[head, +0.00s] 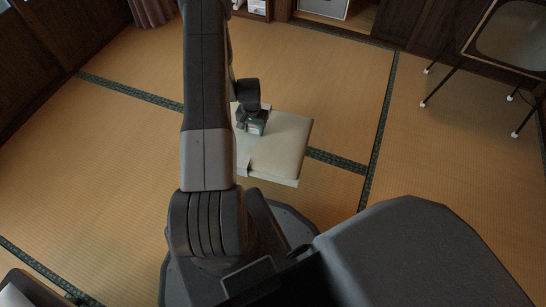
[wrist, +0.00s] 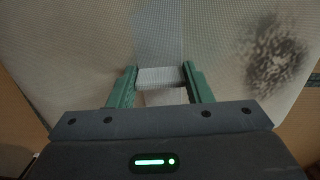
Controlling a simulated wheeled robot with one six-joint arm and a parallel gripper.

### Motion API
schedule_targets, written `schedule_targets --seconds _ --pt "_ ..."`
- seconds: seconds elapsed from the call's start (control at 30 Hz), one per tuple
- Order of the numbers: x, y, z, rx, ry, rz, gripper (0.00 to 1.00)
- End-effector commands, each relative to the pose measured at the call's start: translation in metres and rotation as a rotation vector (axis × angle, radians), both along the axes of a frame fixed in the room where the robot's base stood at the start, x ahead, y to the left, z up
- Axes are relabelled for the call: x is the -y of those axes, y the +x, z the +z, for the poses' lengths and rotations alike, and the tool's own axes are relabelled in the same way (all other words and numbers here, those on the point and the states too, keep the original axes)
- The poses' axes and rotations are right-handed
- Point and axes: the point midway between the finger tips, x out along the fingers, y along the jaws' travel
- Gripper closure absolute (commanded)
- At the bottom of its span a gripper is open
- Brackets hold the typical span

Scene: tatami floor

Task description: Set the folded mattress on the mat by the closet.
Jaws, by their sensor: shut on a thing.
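The folded mattress (head: 287,143) is a pale cream block just ahead of my base in the head view, partly hidden behind my arm. In the wrist view its light fabric (wrist: 90,50) fills most of the picture, with a dark speckled patch at the right. My gripper (head: 254,127) is over its top in the head view. In the wrist view the green fingers of my gripper (wrist: 162,85) are shut on a pale tab or strap of the mattress. I cannot tell whether the mattress rests on the floor or hangs slightly above it. I cannot make out a separate mat.
Dark wooden cabinetry (head: 385,22) with an open recess lines the back wall. A screen on thin legs (head: 508,38) stands at the back right. A curtain (head: 150,10) hangs at the back left. The tatami floor (head: 330,75) between mattress and back wall is clear.

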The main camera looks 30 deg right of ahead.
Motion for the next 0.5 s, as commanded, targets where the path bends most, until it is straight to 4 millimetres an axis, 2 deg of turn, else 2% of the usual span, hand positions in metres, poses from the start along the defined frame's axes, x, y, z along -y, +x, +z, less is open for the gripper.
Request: schedule_targets --seconds 0.03,0.2,0.5 --pt "0.007 -0.006 -0.026 -0.001 0.001 -0.023 1.0" --pt "0.02 -0.02 -0.063 0.001 -0.001 -0.077 1.0" --pt "0.027 -0.028 -0.091 0.002 -0.001 -0.109 1.0"
